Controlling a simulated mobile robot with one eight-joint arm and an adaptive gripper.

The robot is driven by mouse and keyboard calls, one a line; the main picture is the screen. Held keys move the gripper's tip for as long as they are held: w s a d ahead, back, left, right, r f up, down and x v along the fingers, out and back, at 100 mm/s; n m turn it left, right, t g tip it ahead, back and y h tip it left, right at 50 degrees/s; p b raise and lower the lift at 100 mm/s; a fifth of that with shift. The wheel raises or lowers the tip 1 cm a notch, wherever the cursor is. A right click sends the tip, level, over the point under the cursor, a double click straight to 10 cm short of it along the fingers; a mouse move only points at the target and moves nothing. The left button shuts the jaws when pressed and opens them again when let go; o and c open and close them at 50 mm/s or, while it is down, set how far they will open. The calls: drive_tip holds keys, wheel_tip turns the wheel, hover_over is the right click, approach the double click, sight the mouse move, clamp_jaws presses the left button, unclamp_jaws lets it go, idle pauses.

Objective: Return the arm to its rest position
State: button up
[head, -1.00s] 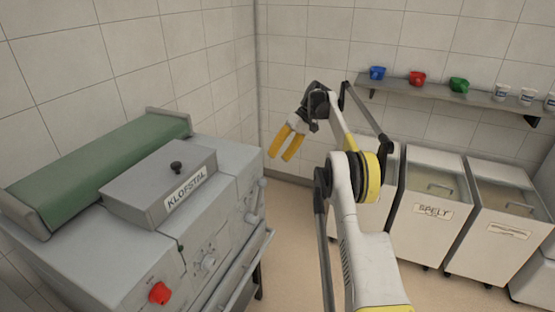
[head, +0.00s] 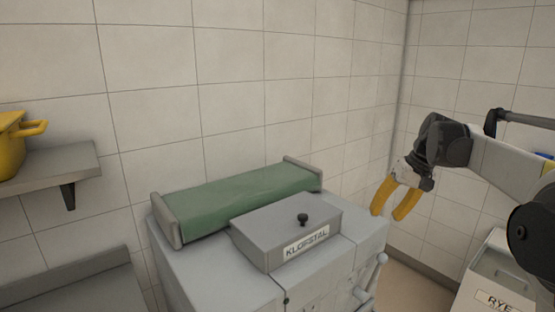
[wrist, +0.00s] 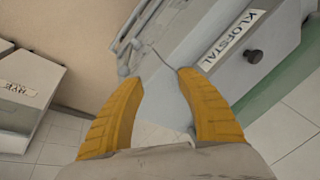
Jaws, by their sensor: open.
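My gripper (head: 391,211) hangs from my arm at the right of the head view, fingers pointing down and to the left. Its two yellow fingers are apart with nothing between them. In the wrist view my gripper (wrist: 160,78) is also open and empty. It is in the air to the right of the grey KLOFSTAL machine (head: 215,268), and I see no contact. The machine also shows beyond the fingertips in the wrist view (wrist: 205,35).
The machine carries a green belt (head: 245,197) and a lidded box (head: 265,240) with a black knob. A shelf (head: 60,168) with a yellow pot (head: 12,150) is at the left. A RYE bin (head: 505,270) stands at the lower right. Some floor shows between machine and bin.

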drive_tip(key=s+a+t+h, duration=0.1)
drive_tip(key=s+a, duration=0.2)
drive_tip(key=s, duration=0.3)
drive_tip(key=s+a+f+t+b, duration=0.1)
drive_tip(key=s+a, duration=0.1)
drive_tip(key=s, duration=0.4)
drive_tip(key=s+a+t+h, duration=0.1)
drive_tip(key=s+a, duration=0.2)
drive_tip(key=s, duration=0.3)
drive_tip(key=s+a+f+t+h+b, duration=0.1)
drive_tip(key=s+a+f, duration=0.1)
drive_tip(key=s+f, duration=0.7)
drive_tip(key=s, duration=0.4)
drive_tip(key=shift+a+f+t, duration=0.25)
drive_tip(key=shift+t, duration=0.15)
drive_tip(key=shift+o, duration=0.5)
